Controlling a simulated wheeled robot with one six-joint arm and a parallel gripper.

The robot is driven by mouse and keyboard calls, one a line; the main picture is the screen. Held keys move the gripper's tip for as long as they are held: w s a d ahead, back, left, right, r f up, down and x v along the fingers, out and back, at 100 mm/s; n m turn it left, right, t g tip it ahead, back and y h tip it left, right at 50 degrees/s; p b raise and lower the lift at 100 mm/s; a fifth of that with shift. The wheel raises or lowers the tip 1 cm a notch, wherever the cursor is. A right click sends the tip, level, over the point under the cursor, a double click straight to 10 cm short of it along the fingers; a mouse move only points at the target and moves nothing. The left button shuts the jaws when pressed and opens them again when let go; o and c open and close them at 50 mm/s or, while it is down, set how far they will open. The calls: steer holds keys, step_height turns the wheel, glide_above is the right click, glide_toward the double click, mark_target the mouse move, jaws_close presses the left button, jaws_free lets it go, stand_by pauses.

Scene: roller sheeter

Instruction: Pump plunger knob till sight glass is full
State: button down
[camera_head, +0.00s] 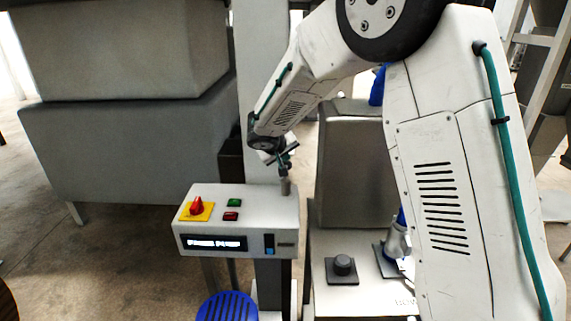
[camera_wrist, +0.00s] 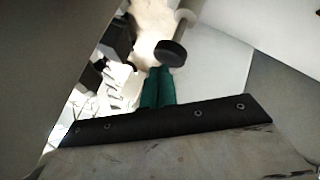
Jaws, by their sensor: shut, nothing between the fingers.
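A white control box (camera_head: 240,212) stands left of my arm in the head view. A short grey post (camera_head: 286,186) rises from its right rear top, and my gripper (camera_head: 284,160) is just above it. Whether they touch is unclear. In the wrist view, my gripper's green fingers (camera_wrist: 158,85) are together, with nothing seen between them. A dark round knob (camera_wrist: 170,53) is just past their tips; it looks like the plunger knob, but I cannot tell for certain.
The box carries a red selector on a yellow plate (camera_head: 196,209), a green button (camera_head: 234,202), a red button (camera_head: 231,216) and a lit display (camera_head: 216,243). A black knob (camera_head: 343,265) sits on a light surface at right. A blue round seat (camera_head: 228,307) is below.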

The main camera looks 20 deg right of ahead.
steer(key=shift+f, duration=1.9)
stand_by(1.1)
steer(key=shift+r, duration=2.4)
steer(key=shift+r, duration=2.5)
